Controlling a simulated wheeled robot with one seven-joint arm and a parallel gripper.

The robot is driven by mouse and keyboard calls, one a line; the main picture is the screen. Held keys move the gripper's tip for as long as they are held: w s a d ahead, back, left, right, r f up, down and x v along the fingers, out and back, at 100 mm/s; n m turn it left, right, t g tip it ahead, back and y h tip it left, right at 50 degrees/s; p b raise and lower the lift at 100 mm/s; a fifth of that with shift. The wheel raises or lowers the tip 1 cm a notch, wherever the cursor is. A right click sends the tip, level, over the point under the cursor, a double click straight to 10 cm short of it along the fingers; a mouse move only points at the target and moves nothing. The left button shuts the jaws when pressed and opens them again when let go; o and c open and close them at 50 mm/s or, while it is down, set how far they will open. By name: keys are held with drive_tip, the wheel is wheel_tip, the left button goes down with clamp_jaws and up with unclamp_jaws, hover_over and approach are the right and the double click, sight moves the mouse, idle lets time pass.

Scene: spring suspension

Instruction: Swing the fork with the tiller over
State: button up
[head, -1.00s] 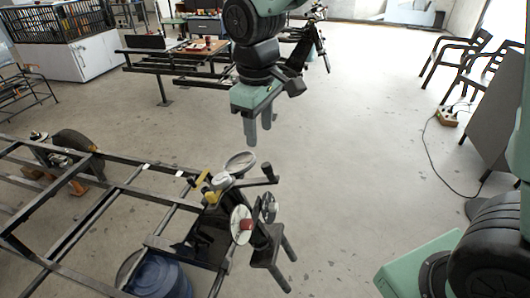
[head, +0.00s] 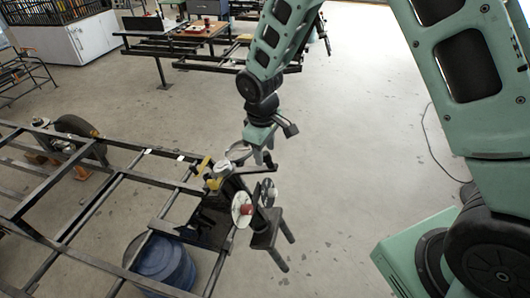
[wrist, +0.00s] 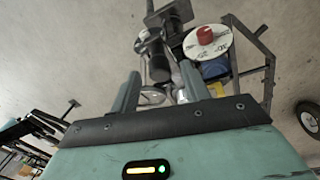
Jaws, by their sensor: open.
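The fork (head: 265,238), a dark bracket with two prongs, stands at the right end of the black metal frame in the head view. A dial with a red knob (head: 242,209) sits on it; the dial also shows in the wrist view (wrist: 208,42). A dark bar that looks like the tiller (head: 240,181) reaches up from it toward my gripper (head: 261,158). In the wrist view my gripper (wrist: 160,76) is open, with dark cylindrical parts (wrist: 158,66) showing between its fingers. I cannot tell whether it touches them. The tiller's end is partly hidden by my gripper.
The black frame (head: 120,178) fills the lower left, with a blue barrel (head: 165,268) under it. A wheel (head: 78,130) is at its far end. A workbench (head: 200,33) stands behind.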

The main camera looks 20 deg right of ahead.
drive_tip(key=shift+w+d+f, duration=0.1)
drive_tip(key=shift+f, duration=1.2)
clamp_jaws()
drive_tip(key=shift+s+a+f+b, duration=0.15)
drive_tip(key=shift+s+a+b, duration=0.1)
drive_tip(key=shift+s+b, duration=0.05)
drive_tip(key=s+a+m+h+b, duration=0.1)
drive_tip(key=s+a+m+b, duration=0.2)
drive_tip(key=s+a+m, duration=0.1)
drive_tip(key=shift+a+f+m+t+h, duration=0.15)
drive_tip(key=shift+a+m+t+h, duration=0.15)
drive_tip(key=shift+t, duration=0.1)
unclamp_jaws()
